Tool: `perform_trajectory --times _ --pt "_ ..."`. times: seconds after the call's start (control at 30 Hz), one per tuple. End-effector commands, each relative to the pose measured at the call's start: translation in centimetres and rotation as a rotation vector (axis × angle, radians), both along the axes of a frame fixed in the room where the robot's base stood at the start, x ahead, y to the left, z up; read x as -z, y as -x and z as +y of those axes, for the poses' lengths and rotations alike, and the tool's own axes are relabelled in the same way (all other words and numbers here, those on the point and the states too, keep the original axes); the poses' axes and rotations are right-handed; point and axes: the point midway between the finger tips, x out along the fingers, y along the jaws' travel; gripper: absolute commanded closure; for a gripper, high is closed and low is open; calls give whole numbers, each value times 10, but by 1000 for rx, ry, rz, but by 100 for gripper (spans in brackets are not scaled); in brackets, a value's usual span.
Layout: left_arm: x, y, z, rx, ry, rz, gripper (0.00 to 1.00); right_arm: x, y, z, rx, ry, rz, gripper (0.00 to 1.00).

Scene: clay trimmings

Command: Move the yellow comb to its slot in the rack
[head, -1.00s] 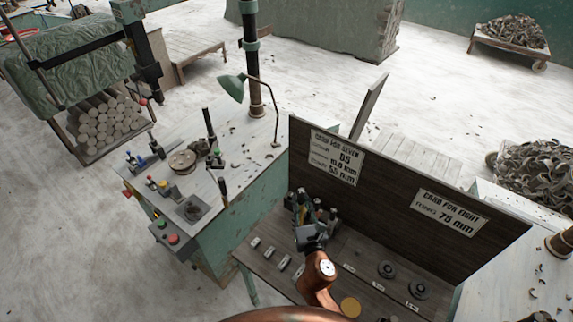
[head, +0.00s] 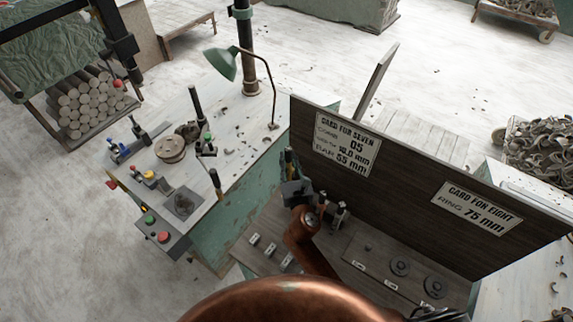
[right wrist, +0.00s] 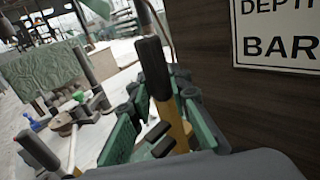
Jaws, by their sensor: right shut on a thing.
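My right gripper (head: 292,178) is shut on the yellow comb and holds it upright beside the left end of the dark panel. In the right wrist view the comb (right wrist: 178,126) shows a yellow body and a black upper end, between the green fingers of the right gripper (right wrist: 165,108). Its lower end is hidden by the gripper. In the head view the gripper and wrist cover part of the bench behind them. Dark-ended tools (head: 338,212) stand just right of the gripper, perhaps in the rack. I cannot make out which slot is the comb's.
The dark panel (head: 400,210) with two white cards rises behind the bench. White-tagged pieces (head: 270,249) lie left of my arm, and a board with round dark discs (head: 400,267) lies right. A bench with a green lamp (head: 224,65) stands at left.

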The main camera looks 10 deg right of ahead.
Motion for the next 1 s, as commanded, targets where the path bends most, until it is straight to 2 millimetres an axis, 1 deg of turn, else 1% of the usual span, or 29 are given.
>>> perform_trajectory --times 0.03,0.1,0.2,0.33,0.43,0.67,0.87,0.9,1.0 --pt "17 4 0 0 0 7 60 17 0 0 1 0 0 100" --pt "25 4 0 0 0 8 60 26 0 -1 1 0 0 100" --pt "32 -2 0 2 0 1 60 33 0 0 1 0 0 100" --pt "32 -12 -1 4 1 -13 60 34 0 0 0 0 -1 100" --pt "31 -15 -1 5 2 -19 60 33 0 0 0 1 -1 100" --pt "30 -14 -1 4 2 -17 60 32 0 0 1 1 -1 100" --pt "23 -10 -1 3 1 -13 60 30 3 -1 3 4 0 100" --pt "28 -9 0 4 0 -11 60 35 3 -1 3 3 0 100" --pt "34 -8 0 4 0 -9 60 43 3 -1 3 2 0 100"
